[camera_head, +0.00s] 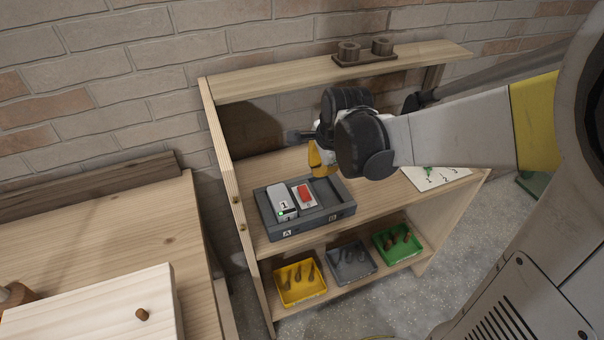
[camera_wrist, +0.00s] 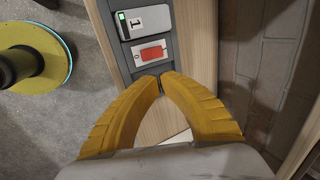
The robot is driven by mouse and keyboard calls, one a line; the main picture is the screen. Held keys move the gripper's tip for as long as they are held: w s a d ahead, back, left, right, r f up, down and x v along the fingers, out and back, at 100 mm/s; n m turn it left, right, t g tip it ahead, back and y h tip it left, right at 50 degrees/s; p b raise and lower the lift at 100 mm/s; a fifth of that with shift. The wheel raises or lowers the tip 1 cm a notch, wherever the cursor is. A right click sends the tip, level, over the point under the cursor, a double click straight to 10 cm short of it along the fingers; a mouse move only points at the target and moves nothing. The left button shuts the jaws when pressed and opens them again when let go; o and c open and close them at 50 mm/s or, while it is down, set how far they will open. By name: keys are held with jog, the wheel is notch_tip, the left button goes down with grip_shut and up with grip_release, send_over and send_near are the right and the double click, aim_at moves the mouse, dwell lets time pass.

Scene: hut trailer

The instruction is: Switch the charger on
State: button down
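The dark grey charger (camera_head: 290,232) sits on the shelf unit's middle board, with bays marked A and B on its front. A light grey battery labelled 1 (camera_head: 282,202), with a green light, stands in its left part; it also shows in the wrist view (camera_wrist: 150,19). Beside it is a red rocker switch (camera_head: 305,194) on a white plate, also seen in the wrist view (camera_wrist: 152,53). My gripper (camera_head: 318,163) is above the back right of the charger. In the wrist view its yellow fingertips (camera_wrist: 161,77) meet with nothing between them, just below the switch in the picture.
Yellow (camera_head: 300,295), grey (camera_head: 352,272) and green (camera_head: 412,255) bins stand on the lower shelf. A numbered sheet (camera_head: 440,177) lies right of the charger. A top shelf (camera_head: 290,75) with a dark two-cup holder (camera_head: 364,56) runs above. A workbench (camera_head: 110,230) is at left.

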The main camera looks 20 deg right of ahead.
aim_at(306, 186)
jog(key=b+x, duration=0.5)
jog(key=x, duration=0.9)
jog(key=shift+a, duration=0.1)
jog(key=shift+w+f+g, duration=0.4)
jog(key=shift+f+g, duration=0.1)
jog(key=shift+g, duration=0.3)
jog(key=shift+s+r, duration=0.1)
jog(key=shift+s, duration=0.15)
jog(key=shift+s+r, duration=0.15)
jog(key=shift+s, duration=0.45)
